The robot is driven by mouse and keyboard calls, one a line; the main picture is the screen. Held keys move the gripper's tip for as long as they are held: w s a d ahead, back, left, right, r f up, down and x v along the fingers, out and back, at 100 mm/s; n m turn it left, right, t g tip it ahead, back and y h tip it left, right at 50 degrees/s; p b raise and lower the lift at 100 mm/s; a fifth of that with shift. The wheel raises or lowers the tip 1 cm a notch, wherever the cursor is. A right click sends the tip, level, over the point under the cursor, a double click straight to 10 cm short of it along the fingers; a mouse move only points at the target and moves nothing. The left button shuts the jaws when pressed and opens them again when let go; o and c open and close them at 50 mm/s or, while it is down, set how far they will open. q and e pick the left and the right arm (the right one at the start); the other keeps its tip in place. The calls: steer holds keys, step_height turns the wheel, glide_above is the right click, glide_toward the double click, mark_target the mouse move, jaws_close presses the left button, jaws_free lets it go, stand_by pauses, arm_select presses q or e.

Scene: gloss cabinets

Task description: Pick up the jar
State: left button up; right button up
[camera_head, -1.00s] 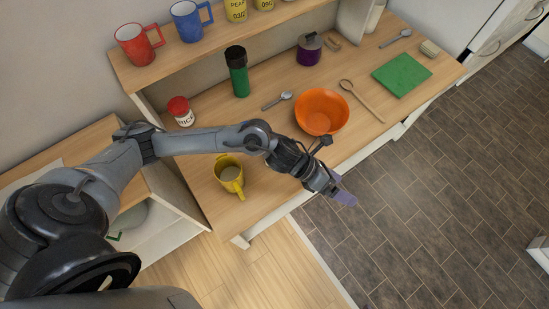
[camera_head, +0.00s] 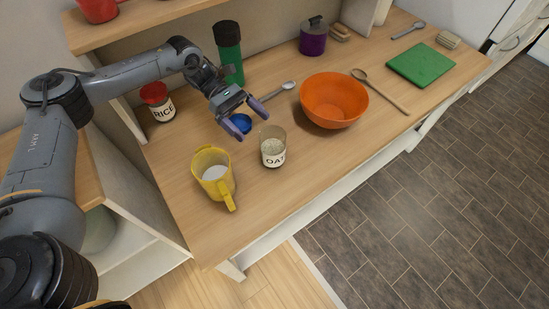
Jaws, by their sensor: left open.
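A clear glass jar (camera_head: 272,150) labelled OAT, with pale contents, stands upright and lidless on the wooden counter, in the middle of the view. A blue lid (camera_head: 242,124) lies to its upper left. A second jar (camera_head: 162,109), labelled RICE with a red lid, stands further left near the back. Which jar is meant cannot be told from the view. My left gripper (camera_head: 248,120) is open, its two purple fingertips spread around the blue lid in the picture, just up and left of the oat jar. Whether it touches the lid is unclear. My right gripper is not in view.
A yellow mug (camera_head: 213,172) stands left of the oat jar, and an orange bowl (camera_head: 333,101) stands to its right. A green bottle (camera_head: 228,55) is behind my gripper.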

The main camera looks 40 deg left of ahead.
mark_target(282, 158)
arm_select(q)
steer(key=shift+s+a+f+m, duration=0.15)
steer(key=shift+a+f+m, duration=0.2)
steer(key=shift+f+m, duration=0.15)
steer(key=shift+f+x, duration=0.2)
steer(key=shift+x, duration=2.35)
steer(key=shift+f+x, duration=0.15)
steer(key=shift+x, duration=2.45)
steer(key=shift+a, duration=0.15)
steer(key=shift+c, duration=0.5)
steer(key=c, duration=1.1)
steer(key=shift+o, duration=0.2)
